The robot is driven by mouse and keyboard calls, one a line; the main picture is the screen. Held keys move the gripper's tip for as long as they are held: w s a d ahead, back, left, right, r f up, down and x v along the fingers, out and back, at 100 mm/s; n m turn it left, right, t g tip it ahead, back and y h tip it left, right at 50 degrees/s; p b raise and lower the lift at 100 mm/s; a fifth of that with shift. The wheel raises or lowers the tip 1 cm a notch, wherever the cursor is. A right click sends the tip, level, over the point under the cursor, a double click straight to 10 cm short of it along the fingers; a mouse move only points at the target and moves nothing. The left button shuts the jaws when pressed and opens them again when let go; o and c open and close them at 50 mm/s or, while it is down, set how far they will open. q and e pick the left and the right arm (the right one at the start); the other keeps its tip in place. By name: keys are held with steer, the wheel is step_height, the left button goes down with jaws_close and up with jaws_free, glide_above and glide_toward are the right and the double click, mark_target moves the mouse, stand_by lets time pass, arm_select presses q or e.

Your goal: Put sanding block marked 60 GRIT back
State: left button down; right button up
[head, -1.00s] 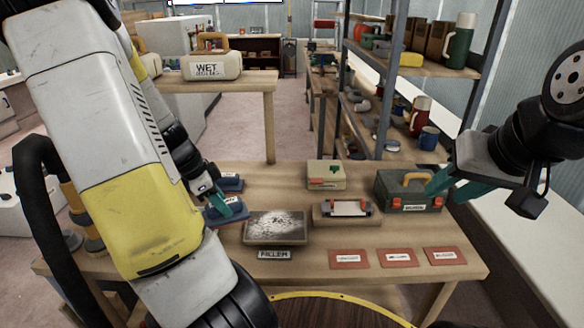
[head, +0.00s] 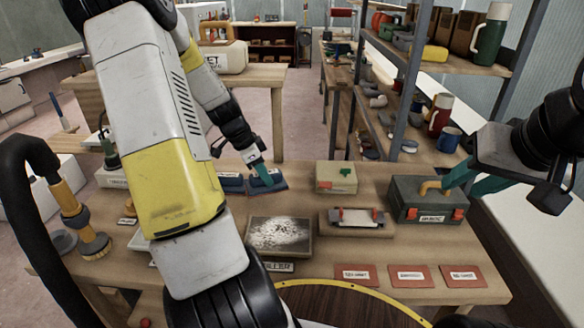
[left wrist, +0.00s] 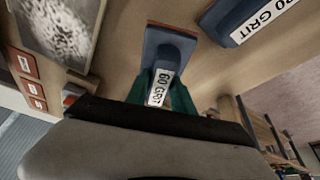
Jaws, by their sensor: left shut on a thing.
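The blue sanding block marked 60 GRIT (left wrist: 172,48) is between the green fingers of my left gripper (left wrist: 165,95) in the left wrist view, its label facing the camera. In the head view my left gripper (head: 261,172) is shut on this block (head: 274,184), behind the filler tray. I cannot tell whether the block touches the table. A second blue block (head: 231,184) lies just left of it; in the left wrist view its label ends in "0 GRIT" (left wrist: 250,20), its first digit unclear. My right gripper (head: 464,183) is open, its fingers near the toolbox's right side.
The speckled tray (head: 280,235) stands in front of the block, with a FILLER label. A pale box (head: 337,177), a wooden holder (head: 356,229) and a grey toolbox (head: 427,206) stand to the right. Three red cards (head: 410,277) lie along the front edge.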

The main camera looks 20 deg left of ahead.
mark_target(276, 169)
arm_select(q)
steer(key=w, duration=0.1)
steer(key=w+d, duration=0.1)
steer(key=w, duration=0.2)
steer(key=shift+w+d+f, duration=0.3)
steer(key=shift+w+d, duration=0.1)
steer(key=shift+f, duration=1.7)
steer(key=c, duration=1.1)
jaws_free()
steer(key=shift+f, duration=0.1)
